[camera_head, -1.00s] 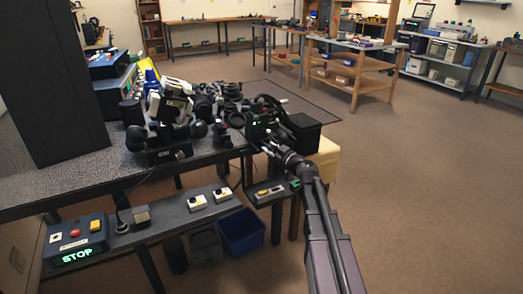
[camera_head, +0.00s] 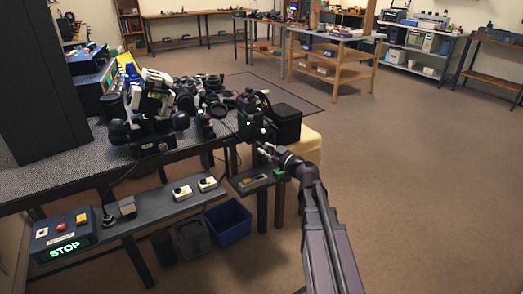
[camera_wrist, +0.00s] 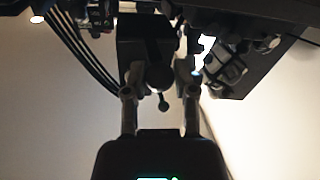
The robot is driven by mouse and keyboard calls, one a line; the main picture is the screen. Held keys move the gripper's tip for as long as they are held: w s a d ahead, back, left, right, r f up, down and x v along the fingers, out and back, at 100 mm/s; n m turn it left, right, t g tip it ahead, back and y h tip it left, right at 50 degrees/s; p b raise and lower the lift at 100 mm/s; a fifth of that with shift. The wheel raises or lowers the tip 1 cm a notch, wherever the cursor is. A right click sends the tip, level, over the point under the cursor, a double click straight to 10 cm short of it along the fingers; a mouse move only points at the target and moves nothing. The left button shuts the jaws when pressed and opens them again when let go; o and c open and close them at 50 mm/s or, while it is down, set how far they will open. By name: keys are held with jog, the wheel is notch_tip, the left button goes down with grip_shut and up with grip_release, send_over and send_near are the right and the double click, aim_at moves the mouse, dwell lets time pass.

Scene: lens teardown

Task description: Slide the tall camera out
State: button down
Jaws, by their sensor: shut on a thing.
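A tall dark camera-like body (camera_head: 251,118) with small knobs and a green light stands at the right end of the bench in the head view. My gripper (camera_head: 261,147) is just in front of and below it. In the wrist view my gripper (camera_wrist: 159,78) has a finger on each side of a dark round knob (camera_wrist: 158,79) and is shut on this part. The knob is in front of a black boxy body (camera_wrist: 146,40); it seems to belong to the camera, but the join is too dark to tell. A smaller ball sticks out below the knob.
A black box (camera_head: 286,124) is right beside the camera, above a yellow-covered surface (camera_head: 308,143). Lenses and dark parts (camera_head: 210,95) crowd the bench to the left. A low shelf (camera_head: 165,197) and a blue bin (camera_head: 228,222) are below. Floor to the right is clear.

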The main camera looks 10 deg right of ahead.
jog(key=c, duration=0.7)
grip_release()
jog(key=shift+s, duration=0.3)
jog(key=shift+w, duration=0.1)
jog(key=shift+d, duration=0.1)
jog(key=v, duration=1.2)
jog(key=shift+a, duration=0.2)
